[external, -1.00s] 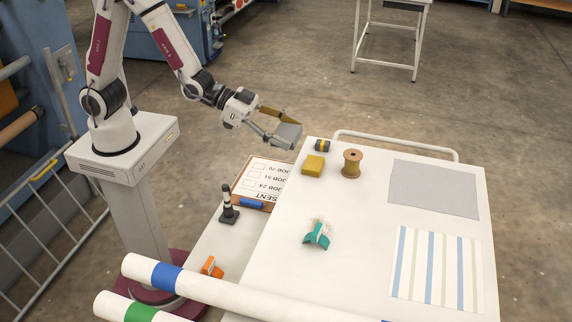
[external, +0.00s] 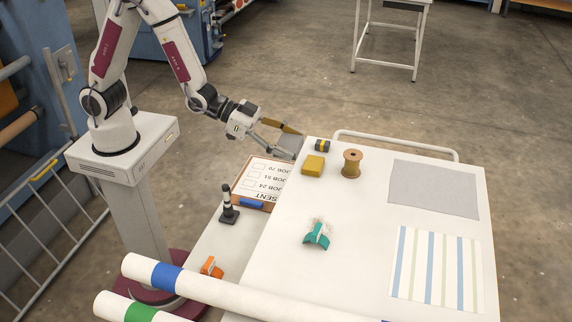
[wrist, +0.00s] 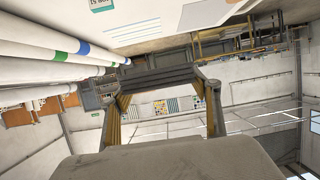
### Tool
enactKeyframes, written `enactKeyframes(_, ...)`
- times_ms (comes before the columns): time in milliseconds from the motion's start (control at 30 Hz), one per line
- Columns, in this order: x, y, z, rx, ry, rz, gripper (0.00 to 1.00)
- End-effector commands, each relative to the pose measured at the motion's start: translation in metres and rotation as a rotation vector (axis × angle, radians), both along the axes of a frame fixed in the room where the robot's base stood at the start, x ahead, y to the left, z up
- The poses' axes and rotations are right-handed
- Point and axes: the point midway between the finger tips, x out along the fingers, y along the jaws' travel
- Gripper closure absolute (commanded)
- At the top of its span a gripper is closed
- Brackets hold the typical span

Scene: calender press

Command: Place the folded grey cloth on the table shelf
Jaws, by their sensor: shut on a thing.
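My gripper (external: 282,140) is shut on the folded grey cloth (external: 288,146), at the far left corner of the white table (external: 375,250). The cloth hangs in the air, tilted, and its lower part is hidden behind the table's edge. In the wrist view a dark grey layered slab, apparently the cloth (wrist: 165,78), spans between my two finger ends. The lower shelf (external: 205,243) shows on the left, below the table top. Its part under the top is hidden. I cannot tell whether the cloth touches the table or shelf.
A clipboard (external: 262,180), a black-and-white stamp (external: 229,205) and an orange object (external: 211,268) are on the shelf. A yellow block (external: 313,165), a dark roll (external: 322,145) and a spool (external: 351,164) stand near the held cloth. Long white rolls (external: 225,295) cross the front.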

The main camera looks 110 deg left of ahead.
Motion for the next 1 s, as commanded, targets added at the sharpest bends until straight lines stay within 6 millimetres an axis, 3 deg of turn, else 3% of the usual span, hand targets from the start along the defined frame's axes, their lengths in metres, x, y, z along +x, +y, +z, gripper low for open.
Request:
enactKeyframes(533,0.026,0.024,-0.078,-0.001,0.003,0.038,0.56)
enactKeyframes(1000,0.062,0.046,-0.139,0.000,0.001,0.071,0.56)
